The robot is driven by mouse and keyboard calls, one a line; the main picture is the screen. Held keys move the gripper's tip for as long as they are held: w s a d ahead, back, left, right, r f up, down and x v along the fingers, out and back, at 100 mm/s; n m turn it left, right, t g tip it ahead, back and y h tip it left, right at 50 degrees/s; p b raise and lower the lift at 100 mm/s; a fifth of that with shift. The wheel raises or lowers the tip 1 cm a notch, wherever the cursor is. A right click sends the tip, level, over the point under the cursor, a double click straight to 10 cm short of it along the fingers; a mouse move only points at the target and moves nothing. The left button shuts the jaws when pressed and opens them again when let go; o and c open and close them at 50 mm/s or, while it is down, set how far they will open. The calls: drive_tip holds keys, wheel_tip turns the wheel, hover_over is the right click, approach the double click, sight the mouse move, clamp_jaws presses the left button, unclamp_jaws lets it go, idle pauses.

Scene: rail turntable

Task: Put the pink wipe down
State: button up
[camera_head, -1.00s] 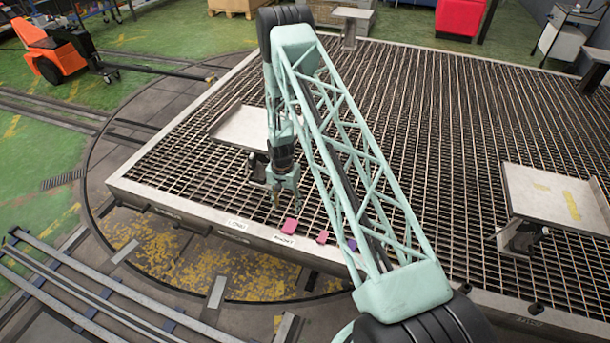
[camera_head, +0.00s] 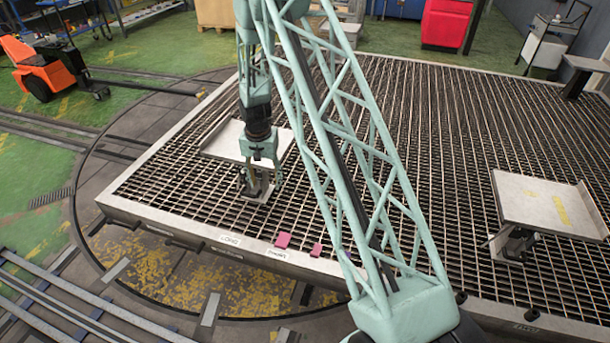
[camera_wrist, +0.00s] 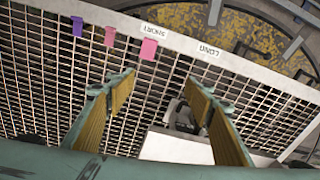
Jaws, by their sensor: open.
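A bright pink wipe (camera_head: 283,240) lies on the grating at the platform's front edge, beside the SHORT label. It also shows in the wrist view (camera_wrist: 148,49), flat and clear of the fingers. A second, duller pink piece (camera_head: 316,249) lies to its right in the head view; the wrist view shows it too (camera_wrist: 110,36). My gripper (camera_head: 260,187) is open and empty, above the grating and farther back than the wipes. In the wrist view its two fingers (camera_wrist: 160,80) are spread wide with only grating and a bracket between them.
Labels SHORT (camera_wrist: 155,30) and LONG (camera_wrist: 209,50) mark the edge. A pale plate (camera_head: 225,142) stands behind my gripper, another (camera_head: 545,205) at the right. Grating between is clear.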

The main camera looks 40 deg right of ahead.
drive_tip(key=s+a+r+n+t, duration=0.1)
drive_tip(key=s+a+r, duration=0.3)
drive_tip(key=r, duration=0.9)
drive_tip(key=s+a+r+n, duration=0.25)
drive_tip(key=s+r, duration=0.45)
drive_tip(key=r, duration=0.5)
drive_tip(key=s+a+r+n+t, duration=0.1)
drive_tip(key=s+a+r, duration=0.35)
drive_tip(key=r, duration=0.85)
drive_tip(key=s+a+r+n, duration=0.1)
drive_tip(key=s+a+r, duration=0.1)
drive_tip(key=s+r, duration=0.55)
drive_tip(key=s+a+r+n, duration=0.15)
drive_tip(key=s+r, duration=0.25)
drive_tip(key=s, duration=0.6)
drive_tip(key=s+a+r, duration=0.1)
drive_tip(key=s, duration=0.8)
drive_tip(key=s+a+r+n+t, duration=0.1)
drive_tip(key=s+a, duration=0.1)
drive_tip(key=s, duration=0.7)
drive_tip(key=shift+s+a+n, duration=0.25)
drive_tip(key=shift+s+n, duration=0.05)
drive_tip(key=shift+o, duration=0.6)
